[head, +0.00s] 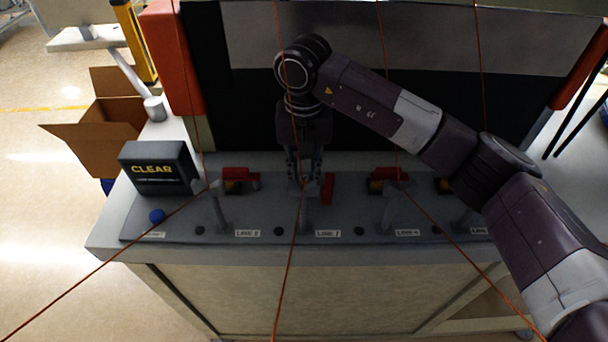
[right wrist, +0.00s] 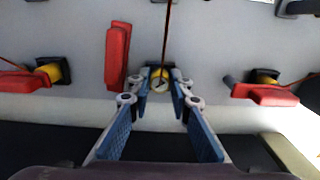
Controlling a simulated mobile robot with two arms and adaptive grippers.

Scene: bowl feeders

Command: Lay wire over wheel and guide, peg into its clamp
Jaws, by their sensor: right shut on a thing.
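My right gripper (head: 304,182) reaches down at the middle lane of the grey fixture (head: 265,222). In the right wrist view its blue-padded fingers (right wrist: 160,88) are closed around a small pale round peg end (right wrist: 160,84). An orange wire (right wrist: 167,35) runs from there toward the top of that view; in the head view the wire (head: 287,265) runs toward me. A yellow wheel (right wrist: 161,72) shows between and behind the fingertips. The red clamp lever (right wrist: 118,55) lies beside them, pointing lengthwise. The guide is mostly hidden. My left gripper is out of view.
Neighbouring lanes have red levers (head: 240,174) (head: 388,174) turned crosswise, with wires (head: 442,230) over them. A dark panel (head: 245,110) stands behind. A cardboard box (head: 85,150) is on the floor.

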